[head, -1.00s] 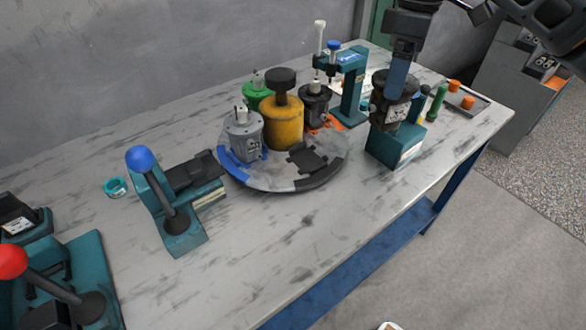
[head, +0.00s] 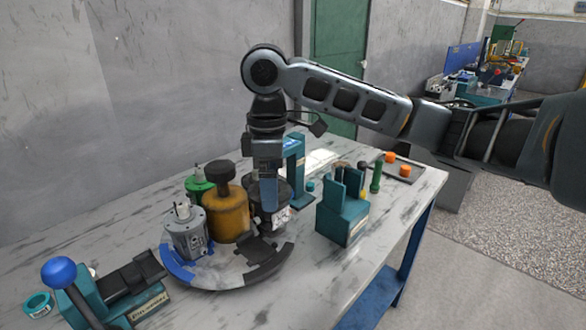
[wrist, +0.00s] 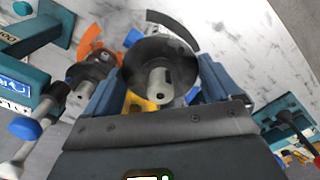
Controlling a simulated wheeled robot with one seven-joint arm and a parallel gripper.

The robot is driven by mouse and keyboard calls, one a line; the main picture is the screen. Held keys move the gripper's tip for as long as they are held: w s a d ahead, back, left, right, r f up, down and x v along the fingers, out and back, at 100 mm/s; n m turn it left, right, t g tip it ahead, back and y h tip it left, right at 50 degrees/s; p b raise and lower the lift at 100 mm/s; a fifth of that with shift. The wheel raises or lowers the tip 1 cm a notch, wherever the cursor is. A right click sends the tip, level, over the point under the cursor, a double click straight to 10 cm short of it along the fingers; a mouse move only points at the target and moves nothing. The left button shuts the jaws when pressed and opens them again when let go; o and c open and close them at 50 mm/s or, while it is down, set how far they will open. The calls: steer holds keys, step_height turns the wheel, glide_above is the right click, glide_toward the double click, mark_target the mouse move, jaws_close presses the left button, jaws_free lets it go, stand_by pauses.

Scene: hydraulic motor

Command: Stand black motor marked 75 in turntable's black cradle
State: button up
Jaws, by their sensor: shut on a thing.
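My gripper (head: 269,196) is shut on a black motor (head: 279,212), held upright above the right side of the turntable (head: 212,278). A white label shows on the motor's side; I cannot read its number. In the wrist view the motor's round dark top and metal shaft (wrist: 160,80) are between my blue fingers. The turntable's black cradle (head: 262,252) is empty at the turntable's front right, left of and below the motor. How high the motor hangs is unclear. Another black motor (wrist: 92,72) with orange beside it shows in the wrist view, hidden in the head view.
The turntable also carries a grey motor (head: 186,234), a green motor (head: 199,181) and a yellow cylinder (head: 230,215) in the middle. A teal press (head: 295,170) stands behind. An empty teal stand (head: 343,222) is at right. A blue-knobbed lever fixture (head: 85,293) is at front left.

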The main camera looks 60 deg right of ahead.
mark_target(251, 189)
steer(key=w, duration=0.1)
steer(key=w+a+f, duration=0.1)
steer(key=w+f, duration=0.1)
steer(key=shift+w+a+f, duration=0.1)
steer(key=shift+w+a, duration=0.15)
steer(key=shift+a, duration=0.1)
steer(key=shift+f, duration=1.95)
steer(key=shift+f, duration=0.1)
steer(key=o, duration=1.8)
steer(key=shift+f, duration=0.1)
step_height(251, 189, up, 12)
steer(key=shift+r, duration=0.15)
